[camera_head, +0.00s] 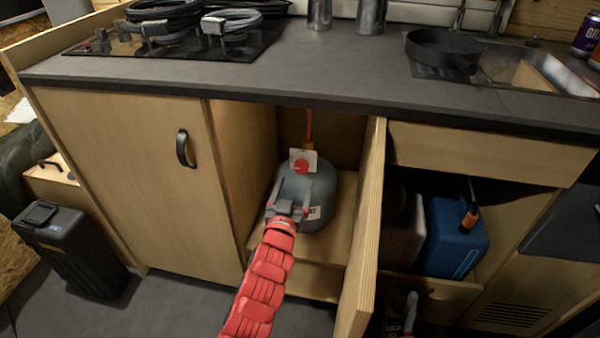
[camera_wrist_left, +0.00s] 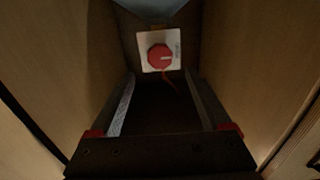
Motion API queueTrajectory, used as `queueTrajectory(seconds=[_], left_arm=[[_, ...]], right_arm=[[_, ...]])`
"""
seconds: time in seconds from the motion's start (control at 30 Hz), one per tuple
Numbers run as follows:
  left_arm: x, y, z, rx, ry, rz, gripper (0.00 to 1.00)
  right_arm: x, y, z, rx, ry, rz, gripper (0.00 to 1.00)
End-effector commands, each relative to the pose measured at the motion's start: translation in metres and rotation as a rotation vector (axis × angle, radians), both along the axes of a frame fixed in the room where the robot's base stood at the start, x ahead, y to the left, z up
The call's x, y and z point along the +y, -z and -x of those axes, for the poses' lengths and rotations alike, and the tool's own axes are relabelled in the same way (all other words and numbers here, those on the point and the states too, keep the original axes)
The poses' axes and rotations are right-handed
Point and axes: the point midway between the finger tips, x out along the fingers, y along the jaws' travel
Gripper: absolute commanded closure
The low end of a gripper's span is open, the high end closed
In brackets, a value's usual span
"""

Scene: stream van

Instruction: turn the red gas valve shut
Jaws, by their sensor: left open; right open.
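The red gas valve (camera_head: 301,166) is a round knob on a white plate (camera_head: 311,157). It sits at the top of a grey gas bottle (camera_head: 322,187) inside the open cabinet. In the left wrist view the valve (camera_wrist_left: 160,57) shows a short pale mark on its face. My left gripper (camera_head: 293,180) is open in front of the bottle. Its fingers (camera_wrist_left: 159,75) point towards the valve, one on either side in the wrist view, with no contact visible. My right gripper (camera_head: 408,308) is low behind the cabinet door, mostly hidden.
The open cabinet door (camera_head: 362,235) stands just right of my left arm. The left cabinet wall (camera_head: 240,165) is close on the other side. An orange hose (camera_head: 308,125) rises above the valve. The dark worktop (camera_head: 300,80) overhangs the opening. A blue container (camera_head: 455,240) stands right of the door.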

Motion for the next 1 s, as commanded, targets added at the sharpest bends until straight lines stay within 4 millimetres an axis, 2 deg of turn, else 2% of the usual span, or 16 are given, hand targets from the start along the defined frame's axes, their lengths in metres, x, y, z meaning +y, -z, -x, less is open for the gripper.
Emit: queueTrajectory(seconds=[0.1, 0.33, 0.5, 0.77, 0.83, 1.0], left_arm=[[-0.005, 0.001, -0.024, -0.001, -0.001, -0.002, 0.19], [-0.011, 0.002, -0.057, 0.002, -0.001, -0.001, 0.19], [-0.013, 0.0, -0.067, -0.001, 0.0, -0.001, 0.19], [-0.013, 0.0, -0.068, 0.0, 0.0, 0.0, 0.19], [-0.013, 0.0, -0.068, 0.0, 0.0, 0.0, 0.26], [-0.013, 0.0, -0.068, 0.001, 0.0, 0.0, 0.57]], right_arm=[[0.0, 0.007, 0.001, -0.004, 0.001, 0.007, 0.59], [0.0, 0.012, 0.002, -0.014, 0.001, 0.018, 0.59], [0.0, 0.014, 0.003, -0.017, 0.003, 0.021, 0.59], [0.0, 0.013, 0.003, -0.017, 0.003, 0.021, 0.59], [0.0, 0.013, 0.003, -0.017, 0.003, 0.021, 0.59], [0.0, 0.013, 0.003, -0.017, 0.003, 0.021, 0.59]])
